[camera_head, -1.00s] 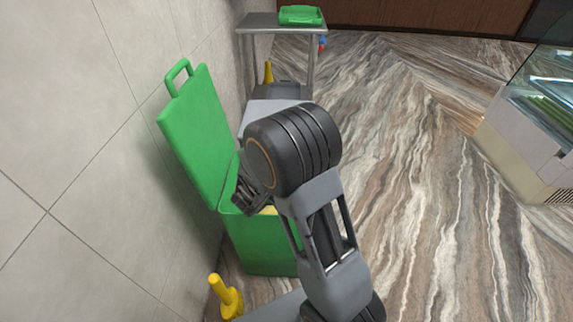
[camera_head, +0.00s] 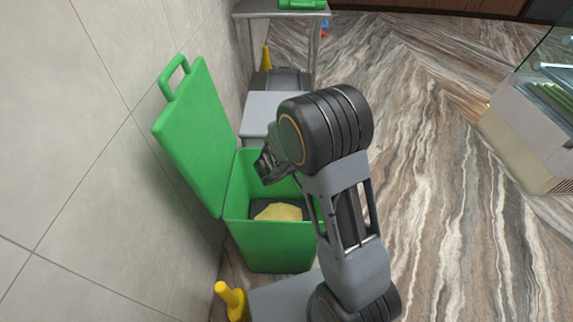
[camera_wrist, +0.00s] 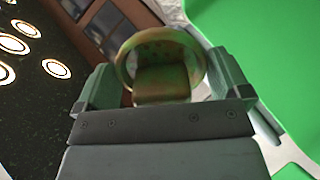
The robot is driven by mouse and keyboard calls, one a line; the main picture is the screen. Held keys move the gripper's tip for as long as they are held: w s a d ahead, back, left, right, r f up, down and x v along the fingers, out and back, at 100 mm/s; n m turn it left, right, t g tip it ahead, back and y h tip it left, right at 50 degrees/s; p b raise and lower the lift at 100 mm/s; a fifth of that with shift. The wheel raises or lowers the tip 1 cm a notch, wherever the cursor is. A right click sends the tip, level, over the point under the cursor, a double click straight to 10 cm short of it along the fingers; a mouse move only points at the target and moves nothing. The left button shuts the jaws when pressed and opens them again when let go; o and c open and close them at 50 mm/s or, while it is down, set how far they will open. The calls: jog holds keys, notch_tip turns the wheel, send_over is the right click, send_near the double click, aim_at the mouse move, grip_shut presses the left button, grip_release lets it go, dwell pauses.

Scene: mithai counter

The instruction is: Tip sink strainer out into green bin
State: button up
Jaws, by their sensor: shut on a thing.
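The green bin (camera_head: 262,248) stands against the wall with its green lid (camera_head: 188,130) open. A pale yellow heap (camera_head: 278,212) lies inside it. My gripper (camera_head: 268,166) is over the back part of the bin opening, beside the lid. In the wrist view my gripper (camera_wrist: 162,82) is shut on the sink strainer (camera_wrist: 125,62), a round brownish-green rimmed piece between the fingers. Ceiling lights and the green lid show behind it, so the wrist looks upward. The strainer cannot be made out in the head view. I cannot tell whether anything is left in it.
A yellow-handled thing (camera_head: 230,300) stands in front of the bin by the wall. A grey table (camera_head: 275,10) with a green tray (camera_head: 300,4) and another yellow object (camera_head: 266,58) are behind. A glass display counter (camera_head: 530,130) is at right. Floor between is clear.

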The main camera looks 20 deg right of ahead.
jog(key=shift+w+a+r+m+g+p, duration=0.15)
jog(key=shift+r+m+g+p, duration=0.25)
jog(key=shift+g, duration=0.4)
jog(key=shift+a+m+g+p, duration=0.15)
jog(key=shift+m+g+p, duration=0.2)
jog(key=shift+g, duration=0.45)
jog(key=s+a+r+m+g+y+p, duration=0.2)
jog(key=a+r+m+g+y+p, duration=0.1)
jog(key=a+y+p, duration=0.4)
jog(key=shift+s+r+y+p, duration=0.15)
jog(key=shift+s+y+p, duration=0.05)
jog(key=shift+y+p, duration=1.85)
jog(key=shift+a+y+b, duration=0.1)
jog(key=shift+y+b, duration=0.2)
jog(key=shift+y, duration=0.05)
